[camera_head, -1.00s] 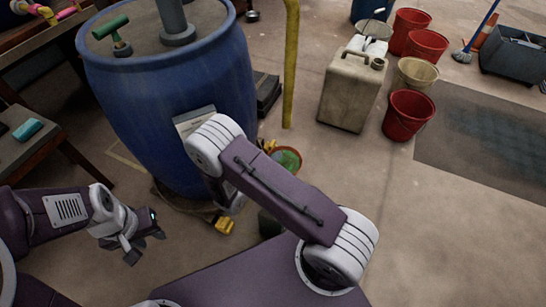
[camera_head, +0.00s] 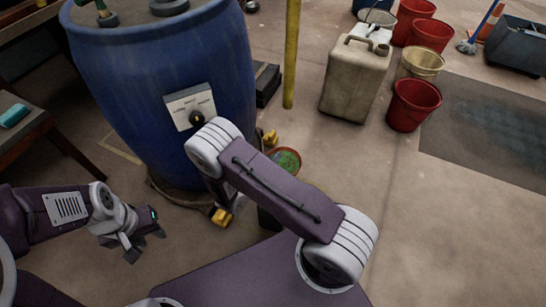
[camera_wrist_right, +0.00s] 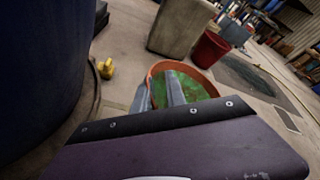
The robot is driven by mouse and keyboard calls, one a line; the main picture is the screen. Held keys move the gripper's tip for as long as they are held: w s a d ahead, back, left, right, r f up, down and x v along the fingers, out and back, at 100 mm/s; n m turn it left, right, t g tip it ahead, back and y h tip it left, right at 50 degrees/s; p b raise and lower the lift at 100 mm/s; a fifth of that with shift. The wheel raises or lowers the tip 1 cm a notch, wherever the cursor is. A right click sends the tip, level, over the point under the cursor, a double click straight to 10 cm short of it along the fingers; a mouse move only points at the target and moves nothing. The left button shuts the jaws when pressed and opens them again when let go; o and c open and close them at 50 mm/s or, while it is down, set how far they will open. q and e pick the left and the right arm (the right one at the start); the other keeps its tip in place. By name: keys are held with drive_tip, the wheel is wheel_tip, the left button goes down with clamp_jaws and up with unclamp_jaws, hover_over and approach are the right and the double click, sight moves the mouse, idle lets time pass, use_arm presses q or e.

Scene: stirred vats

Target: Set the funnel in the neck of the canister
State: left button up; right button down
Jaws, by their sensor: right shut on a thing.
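The beige canister (camera_head: 352,88) stands upright on the floor at upper right of centre in the head view, with its neck (camera_head: 382,50) at the top right. It also shows in the right wrist view (camera_wrist_right: 180,28), its top cut off. My right gripper (camera_wrist_right: 164,90) is shut on an orange-rimmed, green-inside round thing (camera_wrist_right: 205,82), which looks like the funnel. It shows small beside my forearm in the head view (camera_head: 288,160), apart from the canister. Its spout is hidden. My left gripper (camera_head: 146,246) is open and empty at lower left.
A large blue vat (camera_head: 150,75) with a dial panel (camera_head: 190,105) stands at left. A red bucket (camera_head: 413,105) and a cream bucket (camera_head: 420,64) stand right of the canister. A yellow post (camera_head: 291,55) rises between vat and canister. Floor in front of the canister is clear.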

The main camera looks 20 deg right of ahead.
idle(0.6)
drive_tip(key=shift+f, duration=0.55)
idle(0.4)
drive_tip(key=c, duration=1.3)
unclamp_jaws()
drive_tip(key=shift+a, duration=0.1)
drive_tip(key=p+v, duration=0.5)
drive_tip(key=v, duration=0.4)
